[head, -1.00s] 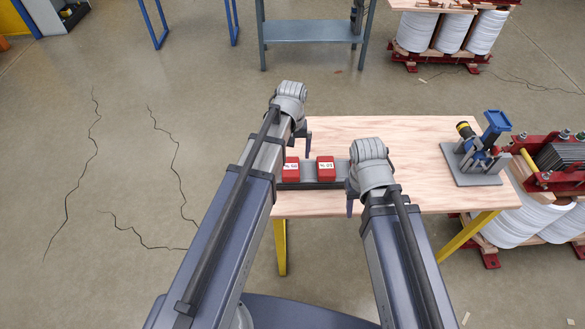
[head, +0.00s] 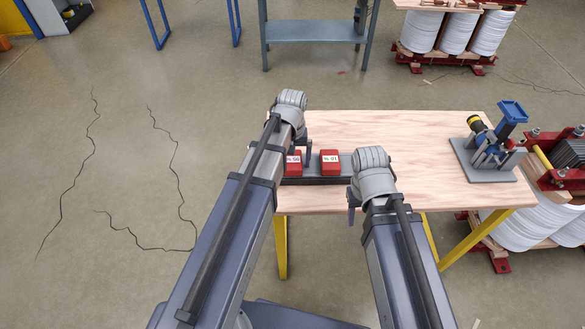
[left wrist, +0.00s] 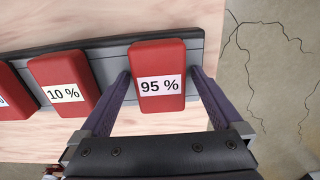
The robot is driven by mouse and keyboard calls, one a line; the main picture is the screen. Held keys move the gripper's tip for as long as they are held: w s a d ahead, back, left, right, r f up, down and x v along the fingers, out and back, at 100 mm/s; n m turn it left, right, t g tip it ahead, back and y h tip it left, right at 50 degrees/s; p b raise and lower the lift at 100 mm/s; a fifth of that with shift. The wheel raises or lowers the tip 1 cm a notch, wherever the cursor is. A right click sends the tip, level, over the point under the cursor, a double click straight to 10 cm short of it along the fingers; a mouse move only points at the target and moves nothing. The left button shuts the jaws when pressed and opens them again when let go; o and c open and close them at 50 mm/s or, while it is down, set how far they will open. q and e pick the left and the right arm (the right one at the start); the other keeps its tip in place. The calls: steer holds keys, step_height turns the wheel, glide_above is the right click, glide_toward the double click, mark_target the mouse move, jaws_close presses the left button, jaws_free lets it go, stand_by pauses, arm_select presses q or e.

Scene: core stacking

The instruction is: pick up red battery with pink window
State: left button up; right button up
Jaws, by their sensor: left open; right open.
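Red batteries stand in a row on a dark grey tray (head: 318,181). The one marked 95 % (left wrist: 160,62) is between the two dark fingers of my open left gripper (left wrist: 161,80), and in the head view it (head: 293,168) is partly behind that gripper (head: 304,152). A gap to the fingers is hard to judge. The 10 % battery (left wrist: 60,78) is beside it, also in the head view (head: 330,157). Another red battery (left wrist: 10,98) is cut off at the wrist view's left edge. Labels look white; I see no pink window. My open right gripper (head: 352,208) hangs empty near the tray's right end.
The tray lies on a pale wooden table (head: 420,150) with yellow legs. A blue and grey device (head: 490,148) stands at the table's right. A red-framed machine with white coils (head: 550,190) is beyond it. The table's middle is clear.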

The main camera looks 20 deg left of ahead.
arm_select(q)
steer(key=shift+c, duration=0.2)
stand_by(0.4)
jaws_close()
stand_by(0.6)
